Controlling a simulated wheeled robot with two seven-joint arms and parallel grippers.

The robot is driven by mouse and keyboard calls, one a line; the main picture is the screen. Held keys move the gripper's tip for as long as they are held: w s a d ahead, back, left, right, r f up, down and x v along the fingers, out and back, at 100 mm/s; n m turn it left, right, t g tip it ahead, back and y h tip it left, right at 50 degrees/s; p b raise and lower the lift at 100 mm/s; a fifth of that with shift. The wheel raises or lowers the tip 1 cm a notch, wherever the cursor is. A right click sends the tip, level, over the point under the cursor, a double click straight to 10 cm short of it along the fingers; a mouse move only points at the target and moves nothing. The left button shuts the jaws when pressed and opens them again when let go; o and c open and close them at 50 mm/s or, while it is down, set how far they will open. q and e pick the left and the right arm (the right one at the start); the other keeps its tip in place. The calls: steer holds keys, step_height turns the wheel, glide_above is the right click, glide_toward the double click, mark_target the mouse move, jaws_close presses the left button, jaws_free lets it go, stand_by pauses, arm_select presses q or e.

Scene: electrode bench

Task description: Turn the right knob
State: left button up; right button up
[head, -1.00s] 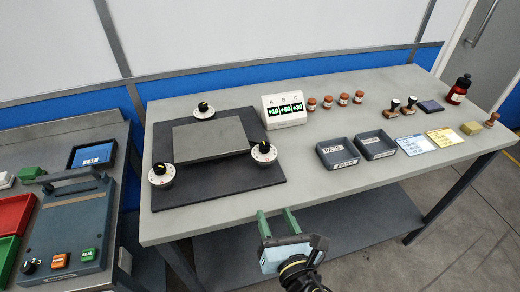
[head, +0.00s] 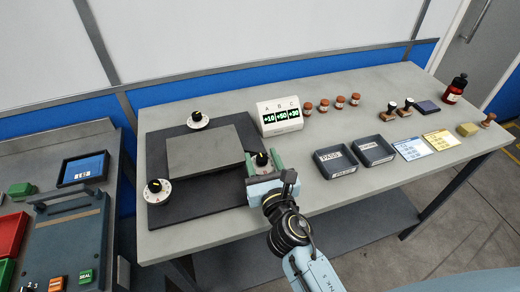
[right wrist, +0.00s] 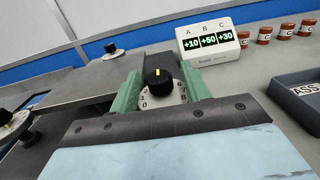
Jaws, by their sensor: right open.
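The right knob (head: 262,160) is black with a yellow mark on a white dial, at the right edge of the dark mat (head: 215,201). My right gripper (head: 263,163) is open, with its green fingers on either side of this knob. In the right wrist view the knob (right wrist: 158,79) stands between the two fingers (right wrist: 160,92), and I cannot tell whether they touch it. The gripper partly hides its dial. The display box (head: 279,116) reads +10, +50, +30 under A, B, C. My left gripper is not in view.
Two similar knobs stand at the back (head: 197,119) and front left (head: 156,190) around a raised grey plate (head: 205,151). Two dark trays (head: 336,161) lie to the right. Several brown-capped jars (head: 323,105) stand behind. The bench front is clear.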

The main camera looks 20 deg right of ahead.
steer(key=shift+w, duration=1.15)
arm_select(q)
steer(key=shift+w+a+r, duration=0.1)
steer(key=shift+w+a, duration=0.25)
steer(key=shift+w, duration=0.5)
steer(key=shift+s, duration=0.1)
